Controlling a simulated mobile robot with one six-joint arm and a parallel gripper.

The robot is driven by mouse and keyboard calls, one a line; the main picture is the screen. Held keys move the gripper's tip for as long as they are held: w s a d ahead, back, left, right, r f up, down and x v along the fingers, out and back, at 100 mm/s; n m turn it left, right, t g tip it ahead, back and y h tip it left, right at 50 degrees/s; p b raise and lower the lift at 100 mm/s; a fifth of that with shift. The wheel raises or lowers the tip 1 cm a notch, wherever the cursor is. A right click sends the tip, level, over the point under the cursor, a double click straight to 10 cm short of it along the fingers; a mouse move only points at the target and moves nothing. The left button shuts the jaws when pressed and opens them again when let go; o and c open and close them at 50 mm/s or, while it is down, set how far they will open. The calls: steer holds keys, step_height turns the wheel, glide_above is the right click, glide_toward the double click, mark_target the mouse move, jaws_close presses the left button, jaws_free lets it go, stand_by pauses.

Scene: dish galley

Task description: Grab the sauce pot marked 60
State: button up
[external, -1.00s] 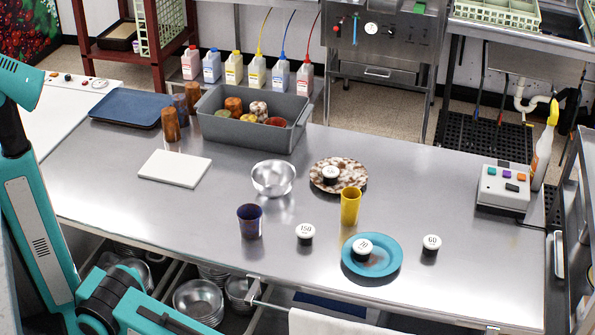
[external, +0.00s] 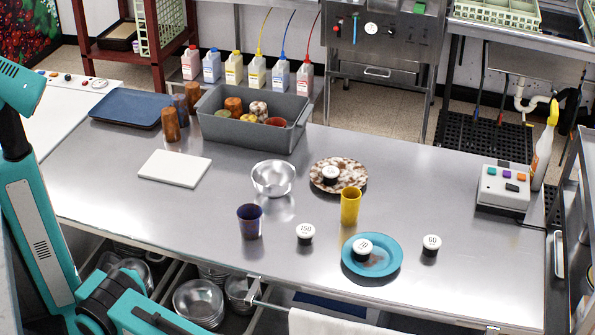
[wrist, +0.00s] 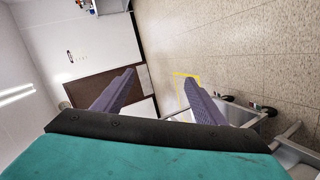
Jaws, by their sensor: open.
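The sauce pot marked 60 (external: 431,245) is a small dark pot with a white top. It stands upright on the steel counter (external: 440,210), right of the blue plate (external: 358,267). A pot marked 150 (external: 306,233) stands left of that plate. Another pot (external: 362,248), its mark hard to read, sits on the blue plate, and one more (external: 330,174) on the brown speckled plate (external: 352,185). My gripper (wrist: 160,88) is open and empty in the wrist view, over the floor and away from the pots. It is out of the external view.
A yellow cup (external: 350,206), a dark blue cup (external: 250,222) and a metal bowl (external: 273,178) stand left of the pot marked 60. A grey bin (external: 250,133) holds cups. A button box (external: 503,187) is at the right. Bare counter surrounds the pot's right side.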

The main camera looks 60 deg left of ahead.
steer(key=w+a+r+n+t+y, duration=0.2)
steer(key=w+a+n, duration=0.5)
steer(key=w+a, duration=0.85)
steer(key=n+t+y+p, duration=0.2)
steer(key=n, duration=1.1)
glide_toward(429, 241)
steer(key=d, duration=0.6)
steer(key=w+d+f, duration=0.1)
steer(key=d, duration=0.5)
steer(key=w+d+f, duration=0.1)
steer(key=d, duration=0.6)
steer(key=shift+f, duration=0.15)
steer(key=a+n, duration=0.2)
steer(key=a, duration=0.4)
steer(key=s+a+r+n, duration=0.1)
steer(key=a+n, duration=0.1)
steer(key=a, duration=0.4)
steer(key=a+n, duration=0.2)
steer(key=a, duration=0.4)
steer(key=shift+s+r+n+y, duration=0.2)
steer(key=shift+r+n+y, duration=0.1)
steer(key=shift+r+n, duration=0.1)
steer(key=shift+p+x, duration=1)
steer(key=shift+x, duration=3.25)
steer(key=shift+w+r, duration=0.1)
steer(key=shift+w, duration=0.1)
